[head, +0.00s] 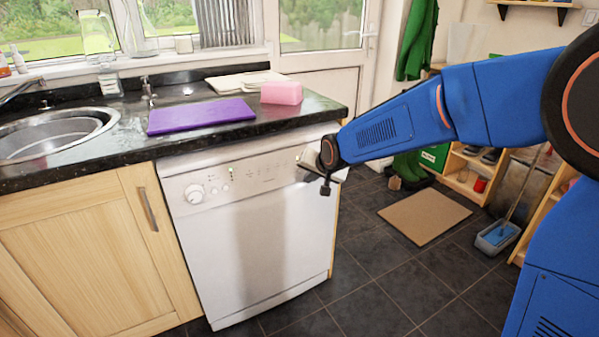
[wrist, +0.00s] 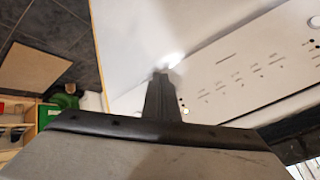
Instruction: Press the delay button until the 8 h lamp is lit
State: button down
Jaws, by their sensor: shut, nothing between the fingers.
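The white dishwasher (head: 255,240) stands under the counter, with its control panel (head: 250,172) along the top front. The panel also fills the upper right of the wrist view (wrist: 235,75), with a row of small printed marks. My gripper (head: 306,164) is shut and empty at the panel's right end. In the wrist view its fingertips (wrist: 162,78) are close to the panel face; I cannot tell whether they touch. The delay button and the 8 h lamp cannot be made out.
A round knob (head: 194,193) is at the panel's left. A purple board (head: 201,115) and a pink block (head: 281,92) lie on the dark counter above. A sink (head: 55,133) is at the left. Dark floor tiles and a tan mat (head: 424,216) lie to the right.

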aim_at(300, 176)
jog(key=shift+w+a, duration=0.55)
jog(key=shift+w, duration=0.3)
dwell(1.6)
jog(key=shift+w+a, duration=0.25)
jog(key=shift+w, duration=0.1)
jog(key=shift+w+a, duration=0.2)
jog(key=shift+w, duration=0.05)
dwell(0.7)
jog(key=shift+s+d, duration=0.1)
dwell(0.3)
jog(key=shift+s+d, duration=0.35)
jog(key=shift+s, duration=0.15)
jog(key=s+d, duration=0.1)
jog(key=s, duration=0.1)
jog(key=s+d, duration=0.1)
jog(key=s, duration=0.1)
jog(key=shift+d, duration=0.4)
